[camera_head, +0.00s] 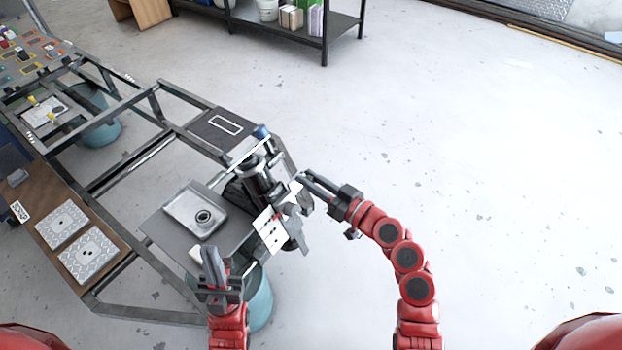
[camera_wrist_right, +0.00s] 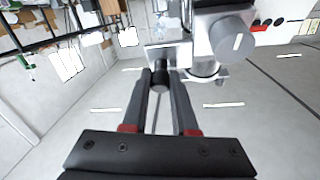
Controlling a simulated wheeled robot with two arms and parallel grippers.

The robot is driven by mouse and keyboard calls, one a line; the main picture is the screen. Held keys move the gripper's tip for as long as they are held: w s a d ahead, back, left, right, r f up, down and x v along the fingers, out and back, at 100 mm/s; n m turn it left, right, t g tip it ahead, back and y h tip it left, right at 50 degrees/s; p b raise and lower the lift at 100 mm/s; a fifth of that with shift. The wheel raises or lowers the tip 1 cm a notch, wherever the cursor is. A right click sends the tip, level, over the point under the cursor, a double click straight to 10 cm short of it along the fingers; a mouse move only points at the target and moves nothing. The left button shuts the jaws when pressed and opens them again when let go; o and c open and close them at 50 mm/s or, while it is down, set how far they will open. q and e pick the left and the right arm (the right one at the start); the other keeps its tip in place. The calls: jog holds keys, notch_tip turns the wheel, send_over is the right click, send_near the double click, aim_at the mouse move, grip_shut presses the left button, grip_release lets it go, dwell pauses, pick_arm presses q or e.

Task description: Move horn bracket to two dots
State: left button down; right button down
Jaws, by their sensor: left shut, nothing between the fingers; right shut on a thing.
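My right gripper (camera_head: 303,178) reaches in from the right to the strut assembly at the frame's near corner. In the right wrist view its fingers (camera_wrist_right: 160,76) are shut on a dark round piece (camera_wrist_right: 160,82) in front of a small grey plate (camera_wrist_right: 172,53). I cannot tell for sure whether this piece is the horn bracket. A white panel with black dots (camera_head: 269,236) hangs tilted below the strut; which marks are the two dots is too small to tell. My left gripper (camera_head: 210,250) is shut and empty, pointing up left of the panel.
A dark upright strut (camera_head: 259,180) stands close to my right gripper. A metal tray with a round hole (camera_head: 198,211) lies on a grey plate. Two patterned cards (camera_head: 90,254) lie on a brown board. A teal bucket (camera_head: 259,303) stands below. The floor right is clear.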

dwell(0.5)
jog(key=f+b, duration=0.1)
jog(key=b, duration=0.1)
jog(key=f+b, duration=0.1)
jog(key=b, duration=0.1)
jog(key=d+f+b, duration=0.1)
jog(key=b, duration=0.1)
jog(key=shift+s, duration=0.35)
jog(key=shift+r, duration=0.1)
jog(key=c, duration=0.7)
grip_release()
jog(key=b+v, duration=0.3)
jog(key=v, duration=1.4)
jog(key=shift+d, duration=0.15)
